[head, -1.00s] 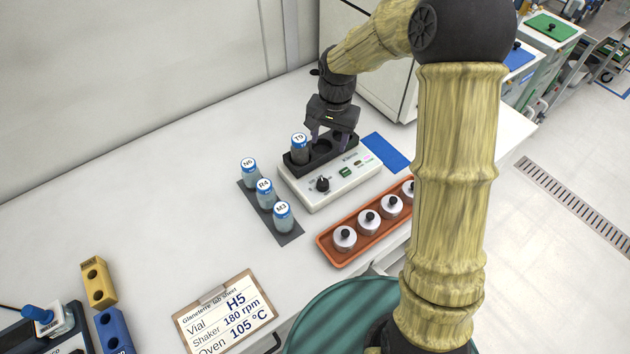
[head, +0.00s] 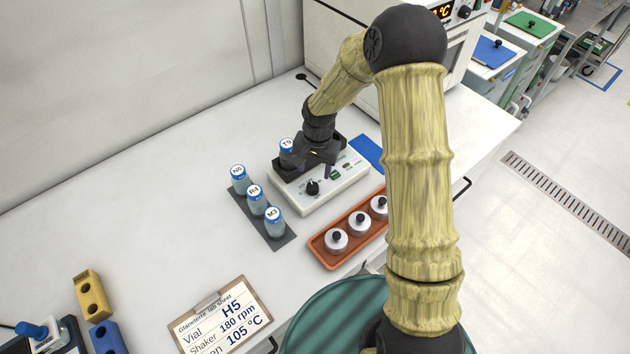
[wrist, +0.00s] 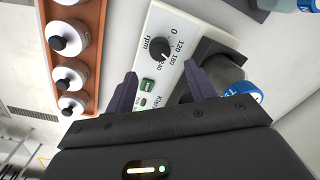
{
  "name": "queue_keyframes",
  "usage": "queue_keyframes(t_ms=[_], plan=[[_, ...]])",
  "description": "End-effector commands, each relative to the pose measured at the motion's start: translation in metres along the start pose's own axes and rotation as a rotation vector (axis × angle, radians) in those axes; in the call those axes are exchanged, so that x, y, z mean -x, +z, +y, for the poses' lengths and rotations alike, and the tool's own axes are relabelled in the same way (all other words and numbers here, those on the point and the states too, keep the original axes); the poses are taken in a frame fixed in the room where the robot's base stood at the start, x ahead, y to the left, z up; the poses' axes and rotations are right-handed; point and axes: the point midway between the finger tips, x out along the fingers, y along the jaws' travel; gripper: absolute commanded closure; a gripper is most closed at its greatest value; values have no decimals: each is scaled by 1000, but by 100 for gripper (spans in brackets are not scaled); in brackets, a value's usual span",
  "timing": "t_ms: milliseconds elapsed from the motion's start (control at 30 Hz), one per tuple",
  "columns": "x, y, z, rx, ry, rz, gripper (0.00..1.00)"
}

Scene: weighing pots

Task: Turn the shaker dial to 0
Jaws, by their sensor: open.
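The shaker (head: 325,195) is a pale box on the bench with a black vial holder along its back. Its black dial (head: 312,187) sits on the front left panel. In the wrist view the dial (wrist: 159,48) has 0, 120, 180 and a partly unclear number printed around it. I cannot clearly read where its pointer stands. My gripper (head: 328,165) is low over the shaker, to the right of the dial. In the wrist view my gripper (wrist: 160,84) has its two dark fingers apart and empty, with the dial ahead of the gap, not between them.
A vial marked T9 (head: 287,152) stands in the holder, close to my gripper. Several blue-capped vials stand on a dark mat (head: 284,241) to the left. An orange tray (head: 330,263) of lidded pots lies in front. A clipboard (head: 221,318) reads Shaker 180 rpm.

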Motion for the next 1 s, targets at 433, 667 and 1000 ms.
queue_keyframes(t_ms=[433,667,1000], plan=[[-68,1,0,1,1,-2,45],[-76,0,0,2,-1,1,45],[-76,0,0,1,-1,1,82]])
